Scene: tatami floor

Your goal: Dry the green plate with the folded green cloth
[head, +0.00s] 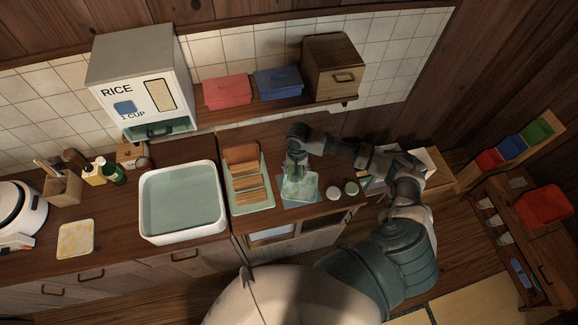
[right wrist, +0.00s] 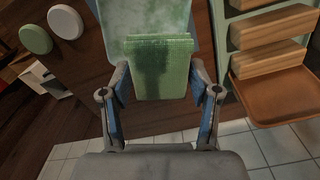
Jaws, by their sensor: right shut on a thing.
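The green plate (head: 300,190) lies on the dark wooden counter, right of the dish rack. It is pale green with a mottled surface and also shows at the top of the right wrist view (right wrist: 150,18). My right gripper (head: 296,168) is over the plate's far part. In the right wrist view, my right gripper (right wrist: 160,82) is shut on the folded green cloth (right wrist: 160,66), which has a dark patch in its middle. The cloth overlaps the near edge of the plate in that view; I cannot tell whether they touch. My left gripper is not in view.
A rack with wooden pieces (head: 250,190) stands close left of the plate, and a white basin (head: 151,224) is further left. Two small round pieces, white (head: 333,192) and green (head: 351,188), lie right of the plate. A shelf with boxes (head: 227,91) hangs behind.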

